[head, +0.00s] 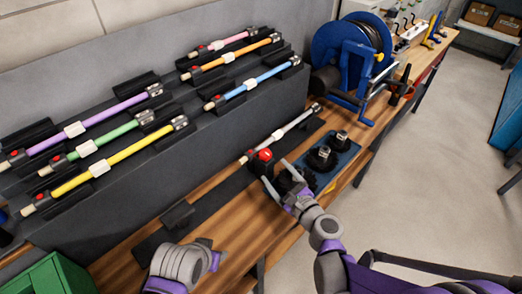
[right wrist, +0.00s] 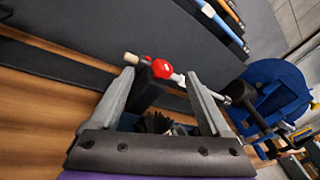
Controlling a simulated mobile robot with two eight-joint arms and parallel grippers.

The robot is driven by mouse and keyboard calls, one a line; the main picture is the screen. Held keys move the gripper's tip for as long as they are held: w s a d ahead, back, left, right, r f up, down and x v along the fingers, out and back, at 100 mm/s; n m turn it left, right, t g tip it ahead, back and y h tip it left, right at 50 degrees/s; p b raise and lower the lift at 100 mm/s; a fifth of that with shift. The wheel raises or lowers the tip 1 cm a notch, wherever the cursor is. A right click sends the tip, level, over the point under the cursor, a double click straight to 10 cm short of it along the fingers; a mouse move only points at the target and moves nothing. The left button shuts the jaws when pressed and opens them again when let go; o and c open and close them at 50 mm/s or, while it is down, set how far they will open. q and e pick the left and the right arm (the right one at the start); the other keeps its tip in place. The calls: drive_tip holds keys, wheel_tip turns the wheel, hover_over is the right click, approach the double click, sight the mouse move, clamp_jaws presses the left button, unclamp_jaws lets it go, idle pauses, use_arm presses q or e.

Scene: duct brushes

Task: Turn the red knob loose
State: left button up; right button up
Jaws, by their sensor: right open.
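The red knob (head: 265,154) sits on a dark clamp block on a pale rod (head: 295,124) that lies on a dark strip along the wooden bench. In the right wrist view the red knob (right wrist: 163,68) shows just beyond and between the fingertips. My right gripper (head: 275,172) is open, its fingers pointing at the knob from the bench's front side. In the right wrist view the gripper (right wrist: 159,78) holds nothing; whether a finger touches the block I cannot tell.
A blue tray (head: 344,158) with black round brushes lies right beside my right gripper. A blue hose reel (head: 345,50) stands farther along the bench. Several coloured rods rest on the grey stepped rack (head: 225,125) behind. A green box (head: 50,280) is at bottom left.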

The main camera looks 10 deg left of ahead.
sight(263, 150)
drive_tip(key=w+m, duration=0.1)
drive_tip(key=w+f+m+t, duration=0.1)
drive_tip(key=m, duration=0.1)
drive_tip(key=w+a+f+m, duration=0.1)
drive_tip(key=m, duration=0.1)
drive_tip(key=shift+f+t, duration=0.1)
drive_tip(key=shift+t, duration=0.2)
drive_tip(key=shift+w+f+m+h, duration=0.15)
drive_tip(key=shift+f+m+h, duration=0.15)
drive_tip(key=shift+m, duration=0.3)
drive_tip(key=shift+a+m, duration=0.1)
drive_tip(key=shift+m, duration=0.2)
drive_tip(key=shift+w+a, duration=0.15)
drive_tip(key=shift+w, duration=0.1)
drive_tip(key=p+x, duration=0.2)
drive_tip(key=x, duration=0.8)
drive_tip(key=shift+w+r, duration=0.1)
use_arm(q)
drive_tip(key=r, duration=0.1)
drive_tip(key=w+r, duration=0.1)
drive_tip(key=r, duration=0.1)
drive_tip(key=shift+w, duration=0.3)
use_arm(e)
clamp_jaws()
use_arm(q)
drive_tip(key=shift+f, duration=0.15)
